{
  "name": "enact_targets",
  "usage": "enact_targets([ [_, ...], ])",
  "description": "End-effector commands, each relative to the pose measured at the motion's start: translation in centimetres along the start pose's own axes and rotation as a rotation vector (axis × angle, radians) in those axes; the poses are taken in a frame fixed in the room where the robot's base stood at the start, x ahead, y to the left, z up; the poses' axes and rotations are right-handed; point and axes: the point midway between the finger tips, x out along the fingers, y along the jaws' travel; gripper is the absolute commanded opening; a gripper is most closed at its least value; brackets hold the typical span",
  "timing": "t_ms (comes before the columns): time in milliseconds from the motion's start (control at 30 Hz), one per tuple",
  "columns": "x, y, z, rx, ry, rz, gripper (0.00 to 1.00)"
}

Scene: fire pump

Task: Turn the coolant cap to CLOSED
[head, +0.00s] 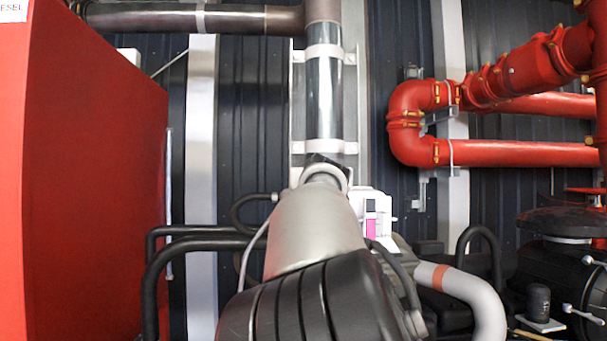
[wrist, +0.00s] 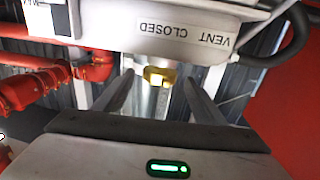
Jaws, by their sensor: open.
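In the wrist view, a pale grey panel (wrist: 165,40) bears the words VENT and CLOSED, upside down. Just below it in the picture, a small yellow piece (wrist: 159,75) shows between my fingers. It may be the coolant cap, but its setting cannot be read. My gripper (wrist: 160,85) is open, with one finger on each side of the yellow piece and a visible gap around it. I see no contact. In the head view I cannot make out the cap or my gripper; a grey tapered cylinder (head: 315,225) and a black ribbed body (head: 315,305) fill the middle.
A large red cabinet (head: 85,170) stands at left in the head view. Red pipes (head: 520,153) run along the right wall. A steel vertical pipe (head: 324,95) rises in the middle. Black hoses (head: 195,245) and a small white box (head: 372,212) crowd the cylinder.

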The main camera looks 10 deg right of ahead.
Motion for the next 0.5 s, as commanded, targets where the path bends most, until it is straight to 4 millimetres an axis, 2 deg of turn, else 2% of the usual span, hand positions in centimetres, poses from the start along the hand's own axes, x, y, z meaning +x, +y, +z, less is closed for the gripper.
enact_targets([
  [33, 1.0, 0.1, -0.4, -0.005, 0.000, 0.004, 0.64],
  [233, 3.8, 0.0, -0.3, -0.004, -0.001, 0.002, 0.64],
  [500, 5.0, 0.0, 0.0, 0.000, -0.001, 0.000, 0.64],
])
